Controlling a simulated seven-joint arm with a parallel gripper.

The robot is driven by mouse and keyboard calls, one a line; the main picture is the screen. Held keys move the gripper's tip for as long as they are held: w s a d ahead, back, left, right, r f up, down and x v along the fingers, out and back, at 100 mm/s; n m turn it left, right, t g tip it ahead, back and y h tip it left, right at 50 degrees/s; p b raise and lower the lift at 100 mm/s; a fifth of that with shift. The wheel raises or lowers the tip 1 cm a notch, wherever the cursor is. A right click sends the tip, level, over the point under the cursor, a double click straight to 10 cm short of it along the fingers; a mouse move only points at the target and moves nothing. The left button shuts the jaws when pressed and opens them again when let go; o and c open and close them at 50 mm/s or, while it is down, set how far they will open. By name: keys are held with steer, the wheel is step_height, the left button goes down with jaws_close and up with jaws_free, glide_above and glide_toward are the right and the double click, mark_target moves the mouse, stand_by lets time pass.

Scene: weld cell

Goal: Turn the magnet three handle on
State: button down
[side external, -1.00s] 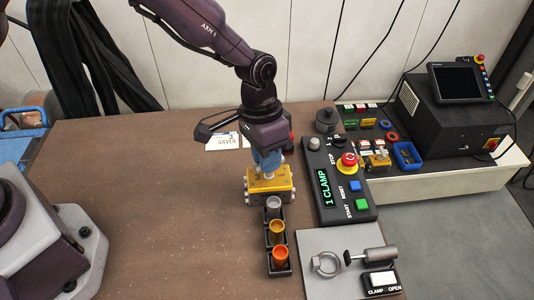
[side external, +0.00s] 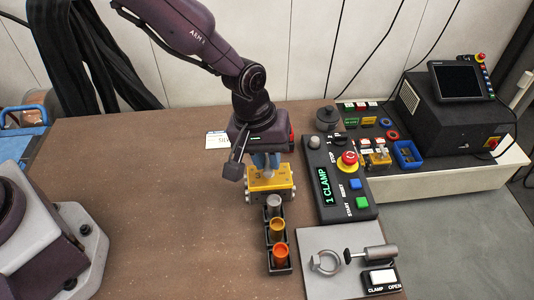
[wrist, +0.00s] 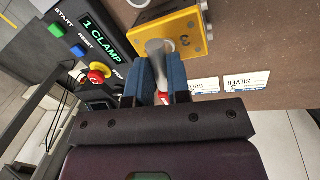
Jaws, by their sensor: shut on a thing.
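Magnet three, a yellow block marked 3 (side external: 270,179), sits on the table behind the row of cups. It also shows at the top of the wrist view (wrist: 187,38). Its grey handle (wrist: 156,48) stands up from its top face. My gripper (side external: 266,162) is directly above the magnet, pointing down. Its blue fingers (wrist: 161,75) are shut on the handle, one on each side. The handle's lower end shows between the fingers and the block; the gripped part is partly hidden, and a red marking shows near it.
A black tray (side external: 267,243) holds silver, gold and orange cups just in front of the magnet. The clamp control box (side external: 325,207) with its red stop button stands close to the right. Cards (wrist: 246,82) lie behind. The table to the left is clear.

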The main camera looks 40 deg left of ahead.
steer(key=shift+d+n, duration=0.1)
steer(key=shift+n, duration=1.2)
steer(key=c, duration=1.1)
jaws_free()
steer(key=r, duration=0.4)
steer(key=s+a+r, duration=0.1)
steer(key=r, duration=0.7)
steer(key=shift+s+a+r, duration=0.4)
